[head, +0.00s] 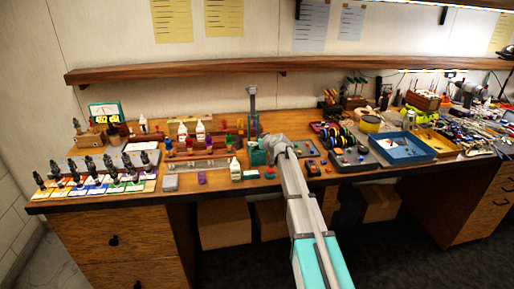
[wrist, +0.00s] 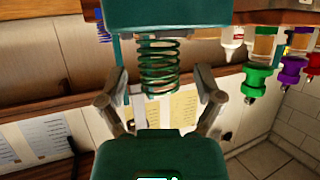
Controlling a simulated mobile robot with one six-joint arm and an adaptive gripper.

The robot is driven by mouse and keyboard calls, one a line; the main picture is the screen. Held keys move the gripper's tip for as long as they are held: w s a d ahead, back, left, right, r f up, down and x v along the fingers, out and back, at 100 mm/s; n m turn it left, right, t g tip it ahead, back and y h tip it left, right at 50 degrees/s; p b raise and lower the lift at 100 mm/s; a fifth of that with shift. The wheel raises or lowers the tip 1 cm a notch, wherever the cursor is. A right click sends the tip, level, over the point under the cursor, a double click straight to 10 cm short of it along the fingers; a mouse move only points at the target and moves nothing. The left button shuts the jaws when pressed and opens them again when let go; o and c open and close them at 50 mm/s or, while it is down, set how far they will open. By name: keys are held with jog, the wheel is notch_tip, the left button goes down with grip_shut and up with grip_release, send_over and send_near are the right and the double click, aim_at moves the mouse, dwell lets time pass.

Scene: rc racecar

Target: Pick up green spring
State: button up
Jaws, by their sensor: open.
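The green spring (wrist: 157,65) shows in the upper middle of the wrist view as a dark green coil. One end meets a teal block (wrist: 168,14) at the top of that view. My gripper (wrist: 160,82) is open, with one finger on each side of the spring in the picture. I see gaps between the coil and both fingers, and cannot tell how far along the fingers the spring lies. In the head view my arm reaches the bench beside a teal stand with an upright post (head: 252,108). I cannot make out the spring there.
The wooden bench (head: 130,190) is crowded. A blue tray (head: 402,148) and a yellow tray (head: 438,143) lie to the right. A shelf (head: 200,72) runs above.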

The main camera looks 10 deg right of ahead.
dwell(0.5)
jog(key=c, duration=0.9)
